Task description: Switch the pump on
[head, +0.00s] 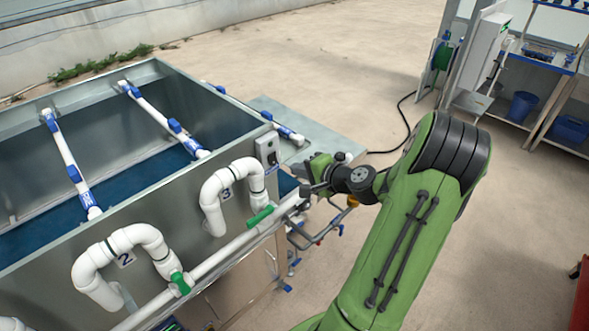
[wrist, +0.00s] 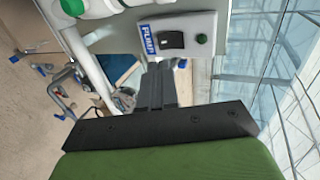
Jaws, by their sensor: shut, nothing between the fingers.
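The pump switch box (head: 267,146) is a small grey box on the near right corner of the metal tank (head: 120,215). In the wrist view the box (wrist: 210,24) shows a blue "PUMP" label (wrist: 148,40), a black rocker switch (wrist: 171,40) and a small dark green round button or lamp (wrist: 201,39). I cannot tell which way the rocker is tipped or whether the green part is lit. My gripper (wrist: 158,70) is shut and empty, its tips just short of the rocker's lower edge in that view. In the head view my gripper (head: 306,171) is right of the box.
White pipes with green valve handles (head: 260,216) run along the tank's near side, by my gripper. Thin metal tubing with small valves (head: 325,228) hangs below my wrist. A workbench with blue bins (head: 521,106) stands at the back right. The floor between is mostly clear.

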